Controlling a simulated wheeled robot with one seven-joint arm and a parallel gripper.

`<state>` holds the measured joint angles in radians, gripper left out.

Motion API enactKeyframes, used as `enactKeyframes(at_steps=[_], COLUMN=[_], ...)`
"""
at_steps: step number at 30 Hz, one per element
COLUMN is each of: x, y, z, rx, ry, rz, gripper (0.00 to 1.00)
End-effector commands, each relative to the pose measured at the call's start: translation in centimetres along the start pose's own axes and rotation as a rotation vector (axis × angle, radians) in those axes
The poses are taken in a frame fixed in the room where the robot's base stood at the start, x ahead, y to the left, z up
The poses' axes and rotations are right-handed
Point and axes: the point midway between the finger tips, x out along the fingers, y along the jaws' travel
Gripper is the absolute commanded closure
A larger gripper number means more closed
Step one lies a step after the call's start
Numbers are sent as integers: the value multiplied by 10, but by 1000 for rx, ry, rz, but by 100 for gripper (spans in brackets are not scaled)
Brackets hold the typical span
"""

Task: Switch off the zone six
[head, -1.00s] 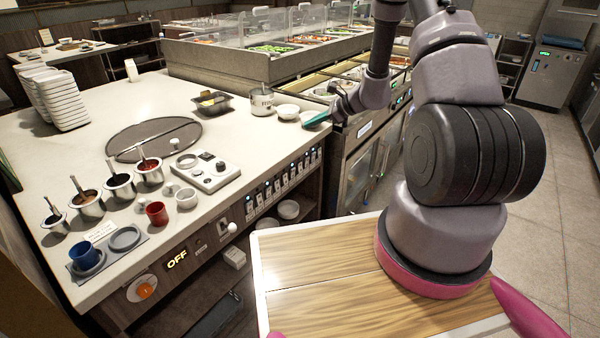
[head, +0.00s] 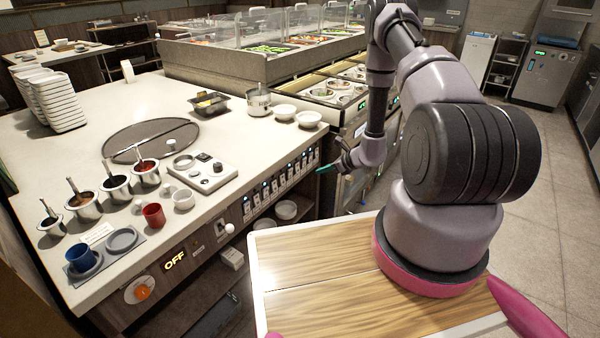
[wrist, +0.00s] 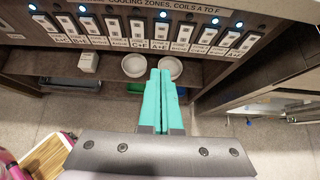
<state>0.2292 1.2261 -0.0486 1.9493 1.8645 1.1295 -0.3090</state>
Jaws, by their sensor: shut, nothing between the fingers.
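A row of zone switches (head: 278,184) runs along the counter's front panel. In the wrist view the switch row (wrist: 150,32) lies under a sign (wrist: 165,8) partly reading "cooling zones, coils A to F". Each switch has a white label with letter pairs, such as C+F and A+E; zone numbers are too small to read, so I cannot tell which is zone six. Several switches show blue lights and others are dark. My gripper (head: 322,169), with teal fingers, is shut and empty just off the panel's right end; in the wrist view its tips (wrist: 160,72) are apart from the switches.
Two white bowls (wrist: 134,66) sit on the shelf below the switches. A white knob (head: 229,228) sticks out left of the row, near an orange dial (head: 142,292) and an "OFF" display (head: 175,260). A steel cabinet (head: 350,190) stands close on the right.

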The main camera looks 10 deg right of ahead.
Motion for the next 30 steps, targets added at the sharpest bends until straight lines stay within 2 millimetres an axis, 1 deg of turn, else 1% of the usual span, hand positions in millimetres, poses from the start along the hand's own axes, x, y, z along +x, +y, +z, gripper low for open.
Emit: enactKeyframes(at_steps=[2, 5, 8, 15, 18, 21, 24, 30], x=[4, 16, 34, 86, 105, 114, 122, 128], y=[1, 1, 1, 2, 1, 1, 1, 0], z=[0, 1, 0, 0, 2, 16, 23, 29], rx=[-1, -2, -3, -3, -2, -3, -2, -1], ry=[0, -2, -1, -1, -2, -2, -2, 0], rz=[1, 3, 3, 3, 2, 1, 1, 0], gripper=[100, 100, 100, 100, 100, 100, 100, 100])
